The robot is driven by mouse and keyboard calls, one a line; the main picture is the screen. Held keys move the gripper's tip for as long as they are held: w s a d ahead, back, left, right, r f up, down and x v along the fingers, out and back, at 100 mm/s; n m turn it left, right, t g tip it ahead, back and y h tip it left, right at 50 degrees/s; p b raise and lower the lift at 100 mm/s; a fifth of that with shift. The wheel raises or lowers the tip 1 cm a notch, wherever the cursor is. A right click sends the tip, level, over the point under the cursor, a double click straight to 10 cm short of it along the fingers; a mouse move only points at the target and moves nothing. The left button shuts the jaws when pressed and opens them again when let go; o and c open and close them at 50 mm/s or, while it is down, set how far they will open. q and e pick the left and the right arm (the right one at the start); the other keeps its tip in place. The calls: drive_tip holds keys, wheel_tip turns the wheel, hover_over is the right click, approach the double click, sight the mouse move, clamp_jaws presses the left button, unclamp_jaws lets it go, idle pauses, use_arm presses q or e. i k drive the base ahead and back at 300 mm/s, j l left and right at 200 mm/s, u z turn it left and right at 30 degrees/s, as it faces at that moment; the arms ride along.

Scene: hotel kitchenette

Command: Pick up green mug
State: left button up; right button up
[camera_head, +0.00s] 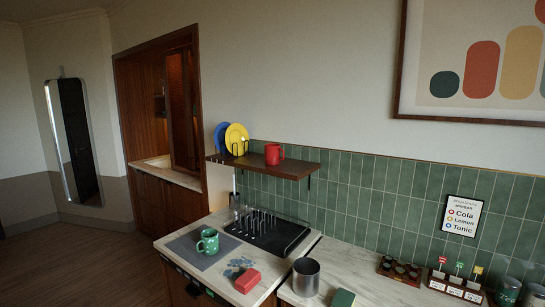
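A green mug (208,241) stands upright on a grey mat (186,246) at the left end of the marble counter. Its handle shows on its left side, and it has light marks on its body. Nothing holds it. Neither of my grippers is in view.
A black dish rack (290,236) with upright prongs stands right behind the mug. A red block (247,281), a metal cup (306,276) and a green block (343,298) are to the right. A wooden shelf (300,168) above holds a red mug (274,154) and plates (237,134).

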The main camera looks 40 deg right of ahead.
sight(209, 240)
drive_tip(key=i+j+z, duration=0.4)
drive_tip(key=i+j, duration=0.35)
drive_tip(key=i, duration=0.2)
drive_tip(key=i+j+z, duration=0.4)
drive_tip(key=i+j, duration=0.45)
drive_tip(key=j, duration=0.15)
